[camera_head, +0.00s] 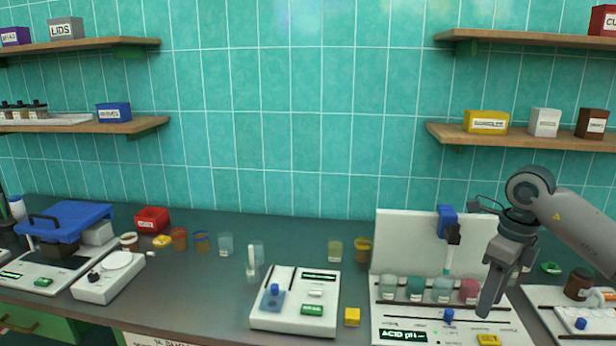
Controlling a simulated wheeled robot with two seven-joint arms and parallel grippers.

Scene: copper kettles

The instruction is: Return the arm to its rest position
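My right arm (575,215) comes in from the right edge. Its gripper (488,298) points down over the right part of the white pH station, in front of its back panel (405,235). The fingers are seen from the side, so the gap between them does not show clearly. No object is visible in the fingers. My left gripper is not in view.
The pH station has a probe (453,248) in a blue holder and a row of small cups (415,288). A white device (295,302) and a yellow block (352,317) stand left of it. A brown jar (578,283) stands right. Shelves (540,140) hang above.

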